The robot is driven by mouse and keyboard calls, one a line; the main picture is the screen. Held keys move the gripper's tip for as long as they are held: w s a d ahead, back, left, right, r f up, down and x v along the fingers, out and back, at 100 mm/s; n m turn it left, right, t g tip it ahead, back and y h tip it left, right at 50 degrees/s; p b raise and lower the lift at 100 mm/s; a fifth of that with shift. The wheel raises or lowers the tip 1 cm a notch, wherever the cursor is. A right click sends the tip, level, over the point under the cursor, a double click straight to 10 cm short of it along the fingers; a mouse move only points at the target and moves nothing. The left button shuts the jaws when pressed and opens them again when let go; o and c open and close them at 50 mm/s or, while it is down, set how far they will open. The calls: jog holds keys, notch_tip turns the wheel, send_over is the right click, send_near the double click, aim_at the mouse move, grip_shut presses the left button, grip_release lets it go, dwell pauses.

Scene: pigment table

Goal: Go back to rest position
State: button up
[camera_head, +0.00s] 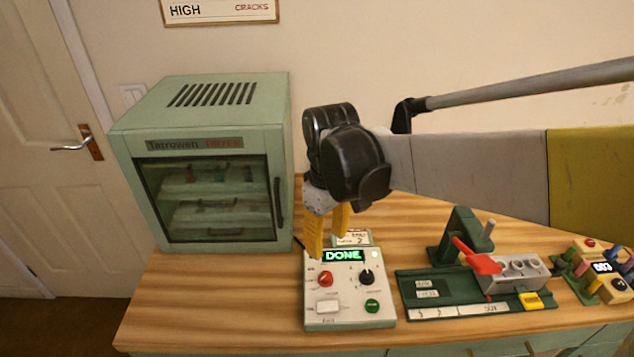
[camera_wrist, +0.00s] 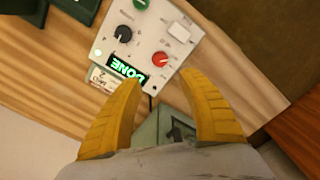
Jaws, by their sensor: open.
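My gripper (camera_head: 327,232) hangs pointing down in the head view, at the end of my arm that reaches in from the right. Its yellow fingers stand apart and nothing is between them; the open fingers also show in the wrist view (camera_wrist: 162,115). They are above the back left part of a white control box (camera_head: 349,311), whose green display reads DONE. The box has a red knob, a black knob, a green button and a white switch. In the wrist view the control box (camera_wrist: 150,42) lies just past the fingertips. I cannot tell whether the fingers touch it.
A green oven-like cabinet (camera_head: 205,165) with a glass door stands left on the wooden table (camera_head: 180,300). A wooden device (camera_head: 605,268) with coloured pegs stands at the far right.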

jog(key=s+d+r+m+t, duration=0.3)
jog(key=s+d+m+t, duration=0.4)
jog(key=s+d, duration=0.4)
jog(key=shift+d+r+m, duration=0.2)
jog(key=shift+d+m, duration=0.7)
jog(key=shift+d, duration=0.3)
